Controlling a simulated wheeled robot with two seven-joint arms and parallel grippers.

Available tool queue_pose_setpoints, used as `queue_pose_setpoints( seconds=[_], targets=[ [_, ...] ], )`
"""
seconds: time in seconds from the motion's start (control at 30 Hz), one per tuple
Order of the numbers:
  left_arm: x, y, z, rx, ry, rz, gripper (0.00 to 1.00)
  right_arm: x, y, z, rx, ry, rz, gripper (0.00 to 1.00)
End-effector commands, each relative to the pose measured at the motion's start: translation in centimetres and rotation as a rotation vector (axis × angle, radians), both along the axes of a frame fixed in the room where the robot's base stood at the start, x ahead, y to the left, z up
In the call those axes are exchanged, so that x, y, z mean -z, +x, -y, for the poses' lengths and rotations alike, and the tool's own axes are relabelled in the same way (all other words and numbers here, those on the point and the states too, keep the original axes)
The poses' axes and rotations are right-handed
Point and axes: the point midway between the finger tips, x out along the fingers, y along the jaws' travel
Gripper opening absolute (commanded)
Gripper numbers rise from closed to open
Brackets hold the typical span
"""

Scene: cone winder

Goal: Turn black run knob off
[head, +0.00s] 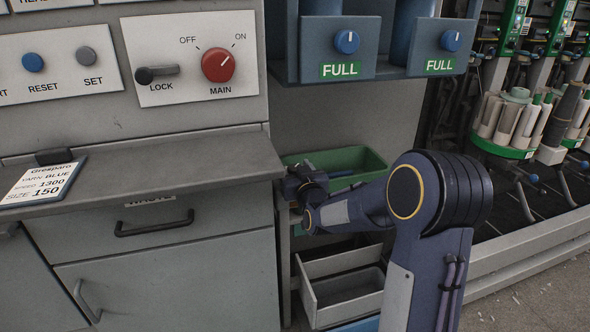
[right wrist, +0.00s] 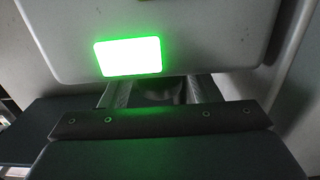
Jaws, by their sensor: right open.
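No knob marked as a run knob can be read in either view. In the head view my right gripper (head: 300,185) is low beside the cabinet's right edge, in front of the green bin, small and partly hidden by its wrist. In the right wrist view my open right gripper (right wrist: 161,88) has its fingers spread, pointing at a pale panel (right wrist: 215,40) with a brightly lit green rectangle (right wrist: 128,57). A dim dark shape shows between the fingers under the panel's edge; I cannot tell what it is or whether it is touched. My left gripper is not in view.
The head view shows a red MAIN knob (head: 218,65), a black LOCK lever (head: 157,74) and two blue knobs (head: 347,41) (head: 451,40) above FULL labels. A grey ledge (head: 215,170) juts out left of my right arm. A green bin (head: 363,158) and an open drawer (head: 309,291) are close by.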

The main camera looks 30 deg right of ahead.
Motion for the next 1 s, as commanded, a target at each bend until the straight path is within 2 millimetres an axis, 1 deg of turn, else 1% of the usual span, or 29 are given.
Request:
queue_pose_setpoints(
  seconds=[0.03,0.07,0.3,0.37,0.53,0.67,0.8,0.9,1.0],
  targets=[
    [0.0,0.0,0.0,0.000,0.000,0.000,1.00,0.0,0.0,0.0,0.000,0.000,0.000,0.56],
    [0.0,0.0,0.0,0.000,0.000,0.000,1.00,0.0,0.0,0.0,0.000,0.000,0.000,0.54],
    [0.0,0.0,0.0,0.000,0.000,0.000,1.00,0.0,0.0,0.0,0.000,0.000,0.000,0.22],
    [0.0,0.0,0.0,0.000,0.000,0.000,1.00,0.0,0.0,0.0,0.000,0.000,0.000,0.15],
    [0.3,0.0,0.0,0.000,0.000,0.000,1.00,0.1,0.0,0.0,-0.008,0.000,0.000,0.15],
    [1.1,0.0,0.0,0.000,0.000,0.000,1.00,0.3,-0.1,0.1,-0.037,0.000,0.001,0.15],
    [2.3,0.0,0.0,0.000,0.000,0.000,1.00,0.4,-0.1,0.3,-0.100,-0.003,0.000,0.15],
    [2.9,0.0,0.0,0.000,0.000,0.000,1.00,0.3,-0.1,0.4,-0.166,-0.003,-0.001,0.15],
    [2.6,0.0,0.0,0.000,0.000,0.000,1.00,0.1,-0.1,0.4,-0.243,-0.001,-0.002,0.15]
  ],
)
